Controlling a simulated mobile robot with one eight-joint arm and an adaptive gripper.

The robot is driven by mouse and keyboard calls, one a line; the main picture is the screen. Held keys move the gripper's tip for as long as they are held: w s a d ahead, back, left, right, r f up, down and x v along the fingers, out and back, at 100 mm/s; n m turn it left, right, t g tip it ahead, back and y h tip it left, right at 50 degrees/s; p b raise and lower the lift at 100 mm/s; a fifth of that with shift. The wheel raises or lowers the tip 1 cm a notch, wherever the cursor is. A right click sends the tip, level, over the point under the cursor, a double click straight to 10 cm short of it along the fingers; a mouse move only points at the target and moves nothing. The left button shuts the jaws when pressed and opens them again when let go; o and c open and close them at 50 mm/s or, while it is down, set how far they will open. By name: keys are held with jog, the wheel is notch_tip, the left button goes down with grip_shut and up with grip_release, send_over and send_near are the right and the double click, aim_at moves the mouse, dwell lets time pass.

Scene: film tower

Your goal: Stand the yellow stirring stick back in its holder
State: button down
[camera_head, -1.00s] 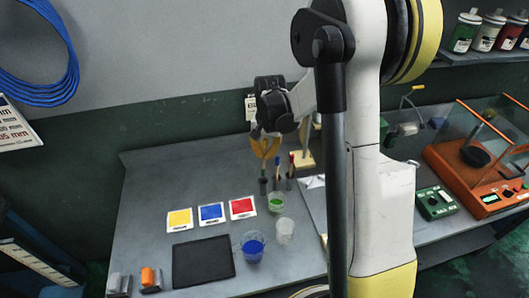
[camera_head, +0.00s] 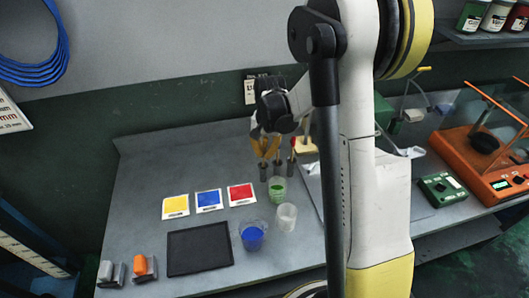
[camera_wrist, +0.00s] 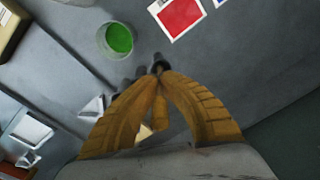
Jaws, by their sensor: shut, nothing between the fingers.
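My gripper (camera_head: 265,152) is shut, its two yellow-orange fingers pointing down just above a small dark holder (camera_head: 263,173). In the wrist view the fingertips (camera_wrist: 160,70) meet close by a dark holder top (camera_wrist: 158,60). A narrow yellow-orange piece (camera_wrist: 160,112) shows between the fingers; I cannot tell whether it is the yellow stirring stick or part of my gripper. Two more dark holders stand to the right, one in the middle (camera_head: 277,167) and one at the right (camera_head: 291,168). The gripper partly covers this group and the sticks there.
A cup of green liquid (camera_head: 277,190), a clear cup (camera_head: 286,217) and a cup of blue liquid (camera_head: 253,237) stand in front of the holders. Yellow (camera_head: 176,207), blue (camera_head: 209,201) and red (camera_head: 241,194) cards and a black mat (camera_head: 199,249) lie to the left. An orange-framed balance (camera_head: 480,160) is at right.

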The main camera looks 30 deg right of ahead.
jog(key=shift+f, duration=0.35)
jog(key=c, duration=1.5)
grip_release()
jog(key=shift+c, duration=0.2)
jog(key=shift+r, duration=0.1)
jog(key=r, duration=0.8)
jog(key=s+r, duration=0.1)
jog(key=r, duration=0.3)
jog(key=shift+d, duration=0.15)
jog(key=shift+f, duration=0.1)
